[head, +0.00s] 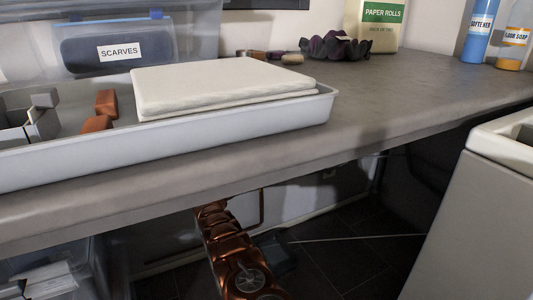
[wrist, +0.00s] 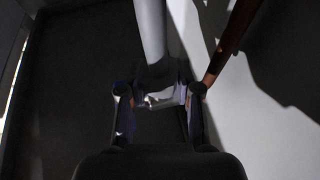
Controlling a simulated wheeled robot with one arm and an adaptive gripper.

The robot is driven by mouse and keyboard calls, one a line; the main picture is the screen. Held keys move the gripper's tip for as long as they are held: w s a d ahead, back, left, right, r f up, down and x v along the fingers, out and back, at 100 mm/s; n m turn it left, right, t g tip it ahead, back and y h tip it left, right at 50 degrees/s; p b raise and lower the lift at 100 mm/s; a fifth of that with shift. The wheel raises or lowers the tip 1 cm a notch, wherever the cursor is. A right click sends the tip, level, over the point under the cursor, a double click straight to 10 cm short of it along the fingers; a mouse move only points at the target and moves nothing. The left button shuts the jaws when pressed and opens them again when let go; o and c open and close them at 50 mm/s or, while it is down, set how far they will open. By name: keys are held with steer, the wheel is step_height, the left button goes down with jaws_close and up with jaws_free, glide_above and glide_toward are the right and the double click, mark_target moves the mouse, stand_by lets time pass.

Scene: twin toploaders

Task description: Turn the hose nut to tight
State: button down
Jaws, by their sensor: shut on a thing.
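In the wrist view, my gripper (wrist: 160,98) reaches under the counter with a dark finger on each side. It is shut on a dark, rounded piece that looks like the hose nut (wrist: 160,75), at the lower end of a pale grey hose or pipe (wrist: 150,28). The light is dim, so the nut's turn and any marks on it cannot be read. A small pale metallic part (wrist: 160,101) shows between the fingers. The head view does not show the gripper or the nut; the counter hides them.
The grey counter (head: 400,95) overhangs my arm in the head view. A white tray (head: 240,120) stands on it. A pale appliance (head: 470,215) is at the right. In the wrist view, a brown bar (wrist: 232,42) slants close to the right finger, by a pale wall (wrist: 255,130).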

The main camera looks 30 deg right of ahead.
steer(key=shift+a+f, duration=0.1)
steer(key=shift+f, duration=0.15)
steer(key=c, duration=1.2)
jaws_free()
steer(key=o, duration=0.4)
steer(key=shift+o, duration=0.2)
steer(key=v, duration=1.2)
